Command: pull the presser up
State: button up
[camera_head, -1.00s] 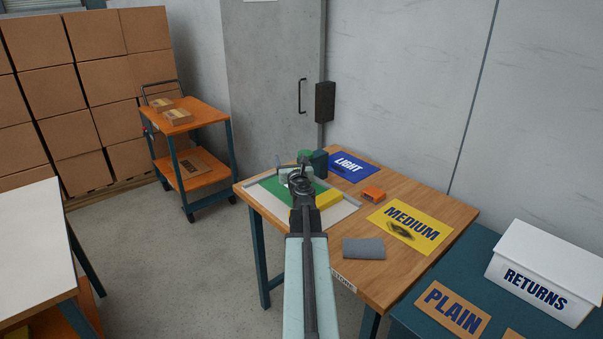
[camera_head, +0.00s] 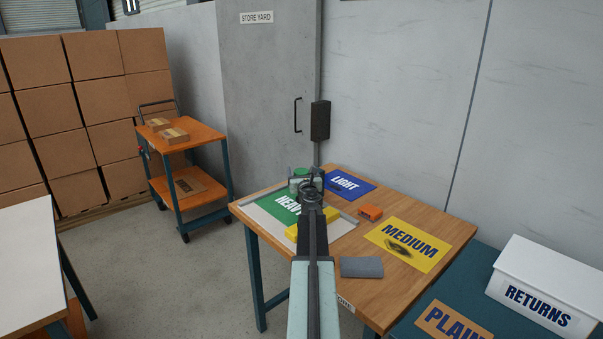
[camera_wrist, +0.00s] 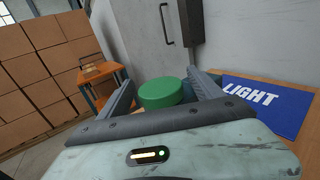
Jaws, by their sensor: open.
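The presser appears to be the device with a round green top (camera_head: 301,172) at the back of the wooden table. The green top also shows in the wrist view (camera_wrist: 162,92), between my two dark fingers and beyond the palm. My gripper (camera_wrist: 160,82) is open. In the head view my gripper (camera_head: 311,184) is in front of the device and hides part of it. I cannot tell whether the fingers touch the green top. The device's lower part is mostly hidden.
A wall stands close behind.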

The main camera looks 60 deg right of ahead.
grip_shut()
notch_tip(320, 180, up, 4)
jog(key=p, duration=0.3)
jog(key=shift+f+p, duration=0.1)
jog(key=shift+p, duration=0.25)
jog(key=shift+f, duration=0.25)
grip_release()
jog(key=shift+r, duration=0.1)
jog(key=v, duration=0.8)
